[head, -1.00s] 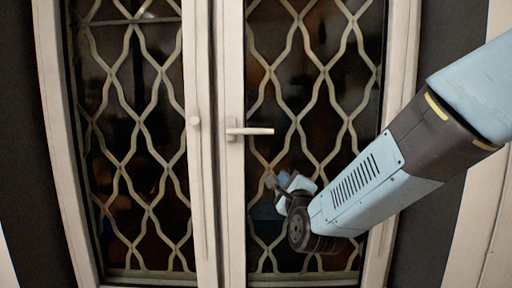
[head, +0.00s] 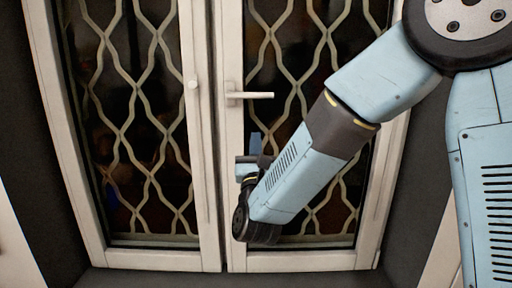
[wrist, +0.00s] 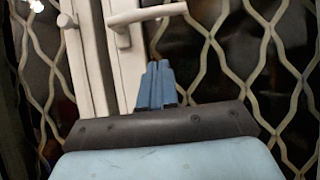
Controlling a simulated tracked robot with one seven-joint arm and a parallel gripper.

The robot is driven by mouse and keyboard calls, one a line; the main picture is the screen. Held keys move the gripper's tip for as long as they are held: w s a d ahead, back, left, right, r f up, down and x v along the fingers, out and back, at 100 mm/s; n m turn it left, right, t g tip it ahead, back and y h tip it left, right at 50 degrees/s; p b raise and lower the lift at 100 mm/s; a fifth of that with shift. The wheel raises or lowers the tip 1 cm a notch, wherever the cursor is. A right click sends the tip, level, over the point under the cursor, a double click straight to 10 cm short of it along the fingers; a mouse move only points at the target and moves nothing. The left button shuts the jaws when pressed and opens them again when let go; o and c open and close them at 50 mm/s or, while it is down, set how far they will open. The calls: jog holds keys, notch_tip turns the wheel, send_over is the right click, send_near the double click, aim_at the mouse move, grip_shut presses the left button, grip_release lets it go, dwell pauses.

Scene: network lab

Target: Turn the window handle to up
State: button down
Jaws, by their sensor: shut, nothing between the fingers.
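The white window handle (head: 249,95) sits on the right sash's frame, its lever horizontal and pointing right. It also shows in the wrist view (wrist: 148,15), above and a little left of my gripper. My gripper (wrist: 157,66) shows there with its blue fingers together and nothing between them. In the head view my gripper (head: 254,142) is below the lever and apart from it, in front of the right pane, partly hidden by my wrist.
A white knob (head: 193,85) is on the left sash's frame (head: 203,180). Wavy pale grilles (head: 137,120) cover both panes. The white sill rail (head: 310,261) runs along the bottom. The area around the lever looks free.

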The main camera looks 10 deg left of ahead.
aim_at(250, 95)
jog(key=w+a+r, duration=0.1)
jog(key=w+r, duration=0.4)
jog(key=r, duration=0.2)
jog(key=shift+w+a+r, duration=0.2)
jog(key=shift+w, duration=0.15)
jog(key=shift+r+n, duration=0.1)
jog(key=shift+n, duration=0.3)
